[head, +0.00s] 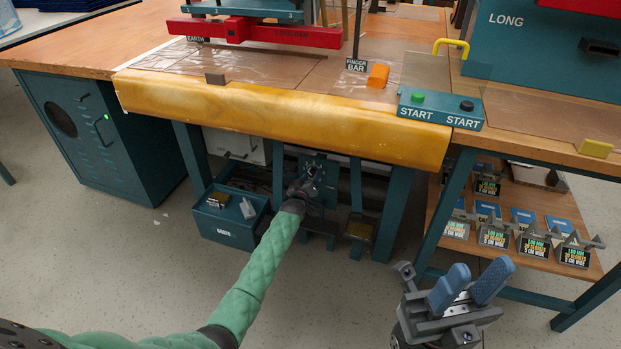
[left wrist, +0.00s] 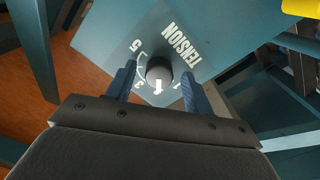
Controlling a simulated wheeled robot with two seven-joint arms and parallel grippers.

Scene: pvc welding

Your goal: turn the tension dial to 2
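A white mark at the knob's lower edge points down, between 3 and 1; I cannot make out a 2. My left gripper (left wrist: 158,76) is open, one blue finger on each side of the knob with gaps. In the head view my left gripper (head: 305,186) is under the bench and hides the dial. My right gripper (head: 479,272) is open and empty at the lower right.
The bench with its yellow front edge (head: 280,118) overhangs my left gripper. Teal legs (head: 394,213) and a foot pedal (head: 359,229) are close to its right. A teal bin (head: 228,232) stands left on the floor. A shelf (head: 445,209) with several labelled boxes is at right.

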